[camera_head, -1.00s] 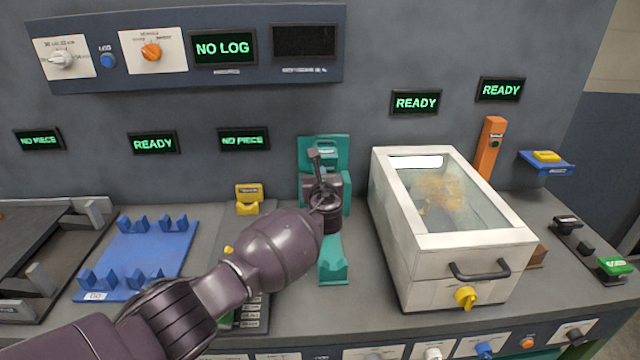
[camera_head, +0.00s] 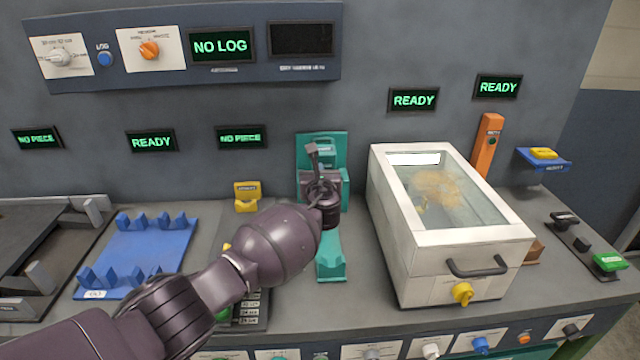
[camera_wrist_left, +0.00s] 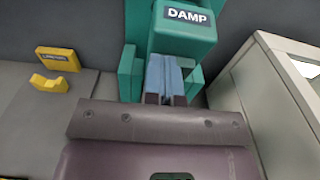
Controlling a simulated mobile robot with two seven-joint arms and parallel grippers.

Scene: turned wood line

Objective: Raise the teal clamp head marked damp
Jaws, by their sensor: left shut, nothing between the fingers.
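My left gripper (camera_head: 322,160) is at the front of the clamp. In the left wrist view my left gripper (camera_wrist_left: 167,98) is shut and empty, its tips just below the head against a blue-grey part. I cannot tell whether the fingers touch the head. A teal cradle (camera_head: 331,262) shows below my wrist. My right gripper is not in view.
A white glass-topped box (camera_head: 462,238) with a black handle stands close to the right of the clamp. A yellow holder (camera_head: 247,196) and a blue cradle tray (camera_head: 146,252) are to the left. The wall screen (camera_head: 240,137) above the holder reads NO PIECE.

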